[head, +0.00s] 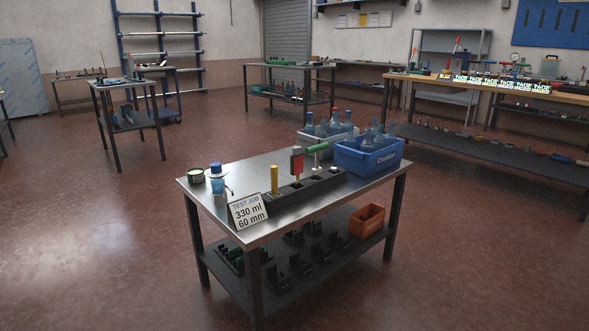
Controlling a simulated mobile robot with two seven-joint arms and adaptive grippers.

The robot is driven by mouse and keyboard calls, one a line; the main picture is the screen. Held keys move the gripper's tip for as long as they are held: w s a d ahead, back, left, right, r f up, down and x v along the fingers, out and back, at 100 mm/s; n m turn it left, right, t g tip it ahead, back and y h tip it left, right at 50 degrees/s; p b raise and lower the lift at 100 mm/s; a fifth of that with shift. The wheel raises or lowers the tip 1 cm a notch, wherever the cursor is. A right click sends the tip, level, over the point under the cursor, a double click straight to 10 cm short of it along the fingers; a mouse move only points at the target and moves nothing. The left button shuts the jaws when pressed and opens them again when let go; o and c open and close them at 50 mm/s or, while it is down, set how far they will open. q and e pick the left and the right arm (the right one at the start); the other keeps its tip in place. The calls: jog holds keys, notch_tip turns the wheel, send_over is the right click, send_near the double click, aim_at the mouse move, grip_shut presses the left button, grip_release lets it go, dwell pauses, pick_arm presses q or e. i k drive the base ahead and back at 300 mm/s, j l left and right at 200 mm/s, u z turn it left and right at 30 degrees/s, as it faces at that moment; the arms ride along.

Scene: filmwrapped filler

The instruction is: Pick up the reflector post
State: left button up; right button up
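A dark rack block (318,186) lies along the steel-topped table (262,164) near the middle of the view. A short yellow post (274,180) stands upright at its left part. Right of it stands a post with a red and dark rectangular head (297,161), which looks like the reflector post, though I cannot be sure at this size. Neither of my grippers shows in the head view.
A blue crate (367,160) and a grey crate (312,143) with bottles stand at the table's back right. Floor around the table is clear.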

aim_at(296, 160)
jog(key=i+l+u, duration=0.15)
jog(key=l, duration=0.4)
jog(key=i+l+u, duration=0.1)
jog(key=l, duration=0.45)
jog(key=i+l+u, duration=0.15)
jog(key=l, duration=0.45)
jog(key=i+l+u, duration=0.15)
jog(key=l, duration=0.45)
jog(key=i+l+u, duration=0.1)
jog(key=l, duration=0.5)
